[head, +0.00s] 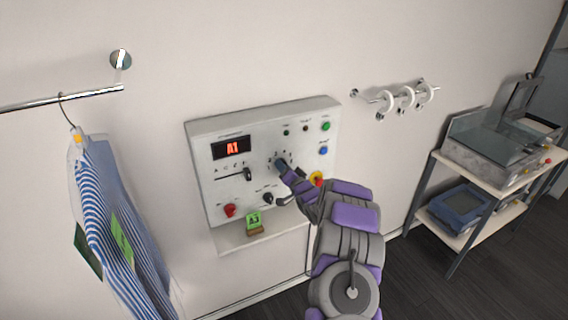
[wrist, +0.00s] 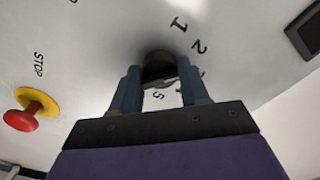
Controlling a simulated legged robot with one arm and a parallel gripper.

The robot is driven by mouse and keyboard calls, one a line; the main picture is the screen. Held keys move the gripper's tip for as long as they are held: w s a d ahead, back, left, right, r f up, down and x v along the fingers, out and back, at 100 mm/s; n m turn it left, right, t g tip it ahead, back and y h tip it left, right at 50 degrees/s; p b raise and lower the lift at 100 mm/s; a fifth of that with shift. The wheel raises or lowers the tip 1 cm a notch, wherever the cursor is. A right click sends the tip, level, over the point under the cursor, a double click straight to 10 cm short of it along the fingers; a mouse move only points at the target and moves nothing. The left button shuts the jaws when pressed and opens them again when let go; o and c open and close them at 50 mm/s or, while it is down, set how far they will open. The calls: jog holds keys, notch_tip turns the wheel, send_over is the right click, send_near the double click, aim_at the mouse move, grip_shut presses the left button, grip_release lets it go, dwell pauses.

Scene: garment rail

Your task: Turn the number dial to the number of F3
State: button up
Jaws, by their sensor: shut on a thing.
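The white control panel (head: 262,119) is on the wall, its display (head: 231,148) showing red characters that look like A1. The number dial (wrist: 157,62) is a dark round knob with printed numbers such as 1, 2 and 5 around it. My gripper (head: 281,165) is at this dial; in the wrist view my gripper (wrist: 157,84) has one finger on each side of it, shut on it. The fingers and dial body hide the pointer and some numbers. A slider knob (head: 248,174) stands at the right of its lettered track.
The panel also has a red-and-yellow stop button (wrist: 33,110), a red knob (head: 229,210), a black knob (head: 268,198), and green (head: 326,126) and blue (head: 323,150) buttons. Striped clothing (head: 115,215) hangs left; a shelf (head: 480,170) stands right.

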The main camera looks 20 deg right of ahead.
jog(key=m+p, duration=0.3)
jog(key=m, duration=0.3)
jog(key=shift+f+m, duration=0.15)
jog(key=shift+m, duration=0.15)
jog(key=shift+s, duration=0.1)
dwell(0.3)
jog(key=o, duration=1)
jog(key=shift+d, duration=0.15)
jog(key=s, duration=0.5)
jog(key=s+b, duration=0.1)
jog(key=s, duration=1.1)
jog(key=shift+s+d, duration=0.1)
jog(key=shift+d, duration=0.3)
